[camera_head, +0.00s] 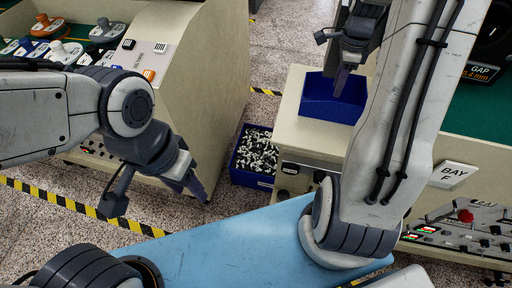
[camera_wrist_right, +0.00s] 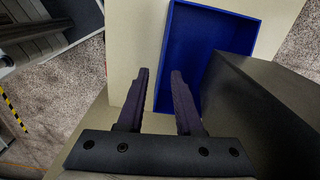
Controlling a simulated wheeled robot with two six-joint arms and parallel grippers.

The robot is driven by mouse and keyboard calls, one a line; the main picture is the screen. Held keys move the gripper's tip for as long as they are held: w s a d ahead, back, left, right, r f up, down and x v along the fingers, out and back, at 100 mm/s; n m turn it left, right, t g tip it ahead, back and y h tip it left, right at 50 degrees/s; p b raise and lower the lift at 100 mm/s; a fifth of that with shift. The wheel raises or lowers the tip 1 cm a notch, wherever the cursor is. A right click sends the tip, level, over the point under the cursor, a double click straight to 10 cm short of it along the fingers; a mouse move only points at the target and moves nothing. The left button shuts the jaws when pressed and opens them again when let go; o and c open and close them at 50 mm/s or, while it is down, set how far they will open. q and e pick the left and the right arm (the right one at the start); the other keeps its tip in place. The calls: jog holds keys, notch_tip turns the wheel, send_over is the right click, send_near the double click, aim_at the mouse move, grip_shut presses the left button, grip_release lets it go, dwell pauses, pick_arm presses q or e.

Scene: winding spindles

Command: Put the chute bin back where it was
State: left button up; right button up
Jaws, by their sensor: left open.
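An empty blue bin (camera_head: 320,104) stands on the pale top of the bay cabinet; it also shows in the right wrist view (camera_wrist_right: 208,45). A second blue bin (camera_head: 252,177), full of small black and white parts, stands on the floor between the cabinets. No label shows which is the chute bin. My right gripper (camera_head: 341,88) is at the empty bin. In the right wrist view its fingers (camera_wrist_right: 160,75) are apart, with the bin's near side wall in line between them; contact cannot be told. My left gripper (camera_head: 196,192) hangs open and empty, left of the floor bin.
A pale cabinet (camera_head: 205,75) with spindles and switches stands at the left. The bay cabinet (camera_head: 295,150) has knobs and a control panel (camera_head: 465,228). A blue surface (camera_head: 225,245) lies in front. Yellow-black tape (camera_head: 75,208) marks the speckled floor.

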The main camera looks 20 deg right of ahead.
jog(key=s+a+r+n, duration=0.2)
jog(key=a+n, duration=0.5)
jog(key=a, duration=0.5)
jog(key=s+a+r+n, duration=0.2)
jog(key=s+a+n, duration=0.1)
jog(key=a+n, duration=0.65)
jog(key=s+a+r+n+y+p, duration=0.1)
jog(key=s+a+r+n, duration=0.1)
jog(key=s+a+n, duration=1)
jog(key=shift+s+r+n+p, duration=0.2)
jog(key=shift+s+n+p, duration=0.2)
jog(key=shift+s+n, duration=1.1)
jog(key=shift+s+m, duration=0.3)
jog(key=shift+m, duration=0.05)
